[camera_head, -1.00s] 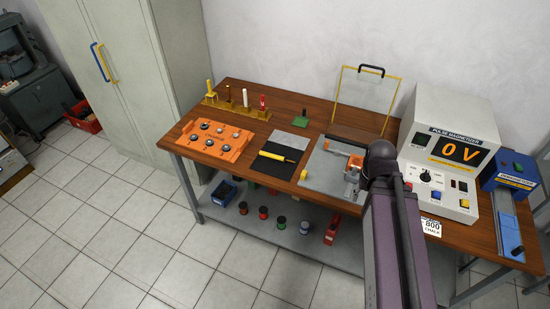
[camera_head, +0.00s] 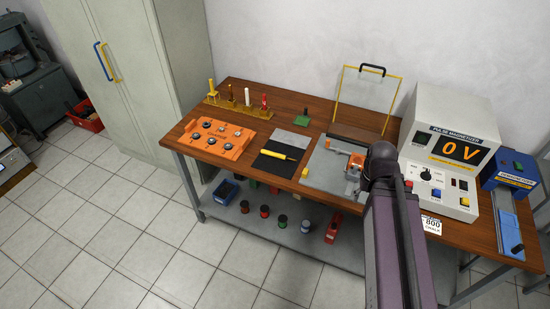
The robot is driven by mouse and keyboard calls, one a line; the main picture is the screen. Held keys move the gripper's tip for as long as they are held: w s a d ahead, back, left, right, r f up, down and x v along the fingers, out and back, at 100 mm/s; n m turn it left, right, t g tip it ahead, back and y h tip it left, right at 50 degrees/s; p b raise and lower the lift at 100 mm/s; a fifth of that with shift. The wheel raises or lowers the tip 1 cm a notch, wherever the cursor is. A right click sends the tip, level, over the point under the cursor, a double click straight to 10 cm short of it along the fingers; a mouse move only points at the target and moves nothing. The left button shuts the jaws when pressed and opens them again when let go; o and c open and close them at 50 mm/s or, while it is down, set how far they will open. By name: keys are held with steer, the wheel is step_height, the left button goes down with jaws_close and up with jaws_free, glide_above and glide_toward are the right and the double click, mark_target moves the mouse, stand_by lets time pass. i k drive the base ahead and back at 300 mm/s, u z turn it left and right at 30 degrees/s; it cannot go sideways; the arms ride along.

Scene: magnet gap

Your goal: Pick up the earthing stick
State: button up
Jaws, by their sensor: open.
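A yellow stick-like thing (camera_head: 281,154) lies across the black mat (camera_head: 268,166) near the table's front middle. Another upright yellow-topped tool (camera_head: 211,90) stands in the rack at the back left. I cannot tell from their small size which is the earthing stick. My purple arm (camera_head: 392,240) rises from the bottom, with its dark joint (camera_head: 382,162) over the right-middle of the table. My gripper does not show; my arm may hide it. Nothing is seen touching either yellow thing.
An orange tray (camera_head: 215,137) with round pieces lies at the left. A clear yellow-edged shield (camera_head: 365,97) stands behind the grey plate (camera_head: 322,172) with an orange and grey fixture. The magnetizer (camera_head: 450,145), reading 0 V, and a blue device (camera_head: 510,170) fill the right. Reels sit on the lower shelf.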

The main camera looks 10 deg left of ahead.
mark_target(273, 154)
steer(key=z, duration=0.1)
steer(key=k, duration=1)
steer(key=u, duration=1.35)
steer(key=i, duration=1.45)
steer(key=u, duration=0.1)
